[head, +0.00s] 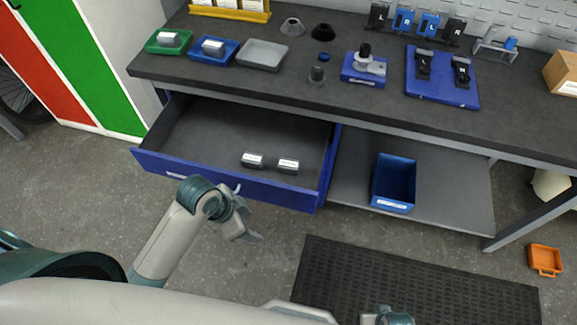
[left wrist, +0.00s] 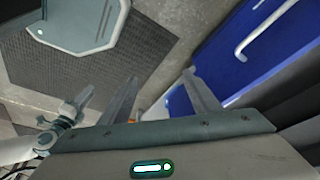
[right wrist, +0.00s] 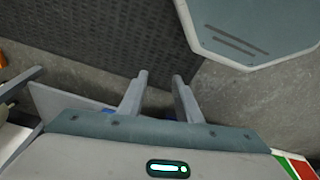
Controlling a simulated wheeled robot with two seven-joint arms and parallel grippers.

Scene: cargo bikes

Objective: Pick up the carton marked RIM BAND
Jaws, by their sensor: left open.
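The lettering is too small to read, so I cannot tell which is RIM BAND. My left gripper (head: 252,236) is open and empty, in front of the drawer and outside it. Its parted fingers show in the left wrist view (left wrist: 162,88). My right gripper (right wrist: 160,82) is open and empty, over the floor.
The drawer handle (left wrist: 262,38) is close to my left gripper. The dark bench top (head: 300,90) overhangs the drawer's back. A blue bin (head: 393,186) stands on the lower shelf. A black mat (head: 410,285) and an orange crate (head: 545,260) lie on the floor.

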